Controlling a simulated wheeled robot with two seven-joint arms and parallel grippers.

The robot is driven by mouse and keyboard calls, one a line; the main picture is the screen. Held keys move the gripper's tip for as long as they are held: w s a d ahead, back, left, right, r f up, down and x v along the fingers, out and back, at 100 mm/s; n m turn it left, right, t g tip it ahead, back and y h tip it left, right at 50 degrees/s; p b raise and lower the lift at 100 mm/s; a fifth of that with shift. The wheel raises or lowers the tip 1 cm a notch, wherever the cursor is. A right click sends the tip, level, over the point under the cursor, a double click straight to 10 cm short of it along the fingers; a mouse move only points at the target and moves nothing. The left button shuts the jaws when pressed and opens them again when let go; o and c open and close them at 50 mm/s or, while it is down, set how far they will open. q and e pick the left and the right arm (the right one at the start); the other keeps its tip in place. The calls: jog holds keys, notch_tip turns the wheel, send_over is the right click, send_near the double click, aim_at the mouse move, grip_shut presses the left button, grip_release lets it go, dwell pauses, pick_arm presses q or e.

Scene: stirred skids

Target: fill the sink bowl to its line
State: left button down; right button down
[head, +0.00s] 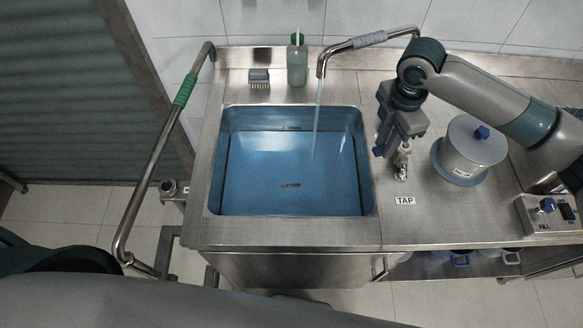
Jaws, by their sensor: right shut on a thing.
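The sink bowl (214,170) is blue inside and set in the steel counter. A thin stream of water (317,115) runs from the curved spout (322,62) into the water (270,165) in the bowl. A dark line shows along the upper inner wall; how the water level stands against it is hard to tell. A small dark mark shows in the middle of the bowl. My right gripper (403,143) points down and is shut on the tap handle (402,168), behind the TAP label (405,201). My left gripper is out of view.
A soap bottle (297,62) and a brush (259,77) stand behind the bowl. A lidded metal canister (474,150) is right of my gripper. A FILL control box (549,214) sits at the far right. A bent rail with green grip (185,90) stands at left.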

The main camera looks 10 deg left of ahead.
dwell(0.3)
jog(key=shift+w+a+r+m+p, duration=0.2)
jog(key=shift+w+m+p, duration=0.3)
jog(key=shift+m+p, duration=0.55)
jog(key=shift+w+a+f+m+p, duration=0.2)
jog(key=shift+w+m+p, duration=0.3)
jog(key=shift+m+p, duration=0.35)
jog(key=c, duration=1.5)
grip_release()
jog(key=shift+o, duration=0.6)
